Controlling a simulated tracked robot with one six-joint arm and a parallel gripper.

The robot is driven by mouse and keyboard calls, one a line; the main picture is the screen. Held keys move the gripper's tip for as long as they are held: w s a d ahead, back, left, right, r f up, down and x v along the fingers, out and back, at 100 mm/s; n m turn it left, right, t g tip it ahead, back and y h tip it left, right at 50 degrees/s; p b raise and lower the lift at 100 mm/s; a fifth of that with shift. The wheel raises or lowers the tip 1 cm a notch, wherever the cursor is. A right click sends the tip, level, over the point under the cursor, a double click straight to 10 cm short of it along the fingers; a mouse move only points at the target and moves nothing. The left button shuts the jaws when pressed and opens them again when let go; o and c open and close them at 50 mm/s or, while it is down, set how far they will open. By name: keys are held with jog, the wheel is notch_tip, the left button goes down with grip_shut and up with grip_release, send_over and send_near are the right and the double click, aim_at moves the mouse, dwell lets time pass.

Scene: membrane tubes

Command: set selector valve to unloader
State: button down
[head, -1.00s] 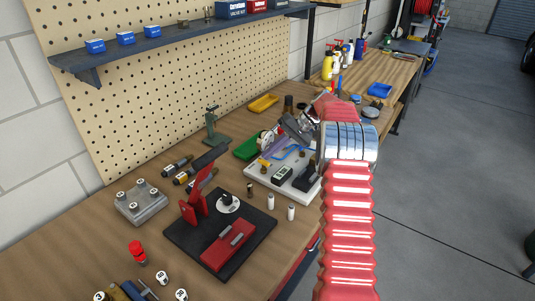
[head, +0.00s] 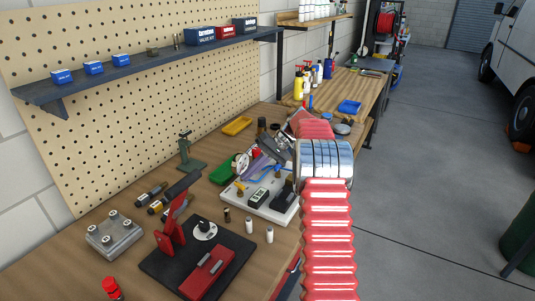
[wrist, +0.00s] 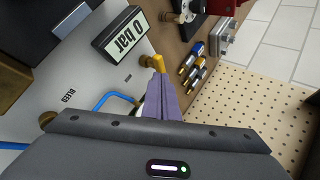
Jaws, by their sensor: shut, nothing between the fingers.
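A white panel (head: 262,213) stands on the workbench with a yellow lever (head: 240,186), a gauge reading 0 bar (head: 258,197) and blue tubing (head: 277,168). In the wrist view, the yellow lever (wrist: 157,62) lies beside the gauge (wrist: 122,33); "BLEED" is printed farther left on the panel. My gripper (head: 256,170) is over the panel's far left part. Its purple fingers (wrist: 158,82) are shut and empty, tips close to the lever; contact cannot be told. No "unloader" marking is readable.
A red-levered fixture (head: 168,232), a grey block (head: 114,236) and small white cylinders (head: 249,226) stand near the panel. A green tray (head: 222,174) lies behind it. A pegboard (head: 140,130) backs the bench. Open floor lies to the right.

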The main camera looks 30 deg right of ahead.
jog(key=v, duration=1.2)
jog(key=shift+w+t, duration=0.25)
jog(key=shift+t, duration=0.05)
jog(key=shift+d+f, duration=0.1)
